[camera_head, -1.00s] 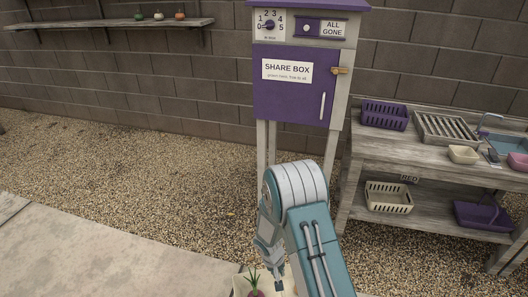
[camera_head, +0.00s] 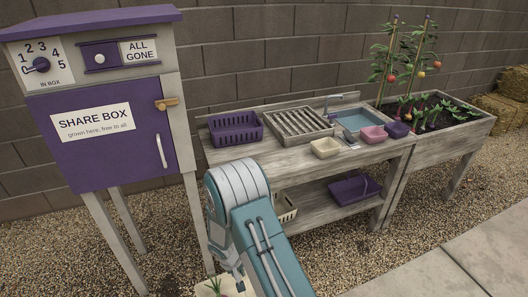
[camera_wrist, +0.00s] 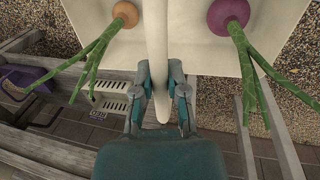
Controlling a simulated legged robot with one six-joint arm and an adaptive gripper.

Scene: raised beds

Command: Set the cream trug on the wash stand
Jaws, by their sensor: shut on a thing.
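My gripper (camera_wrist: 161,98) is shut on the upright handle of the cream trug (camera_wrist: 120,55) in the wrist view. The trug holds an orange root vegetable (camera_wrist: 126,14) and a purple one (camera_wrist: 229,15), both with green leaves. In the head view only a small part of the trug (camera_head: 205,291) shows at the bottom edge, below my arm. The wash stand (camera_head: 265,155) is a grey wooden bench with a sink (camera_head: 357,118), beyond my arm and to the right. The trug is apart from the stand's top.
The lower shelf has a cream basket (camera_head: 287,210) and purple tub (camera_head: 354,189). The share box (camera_head: 110,140) stands left.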

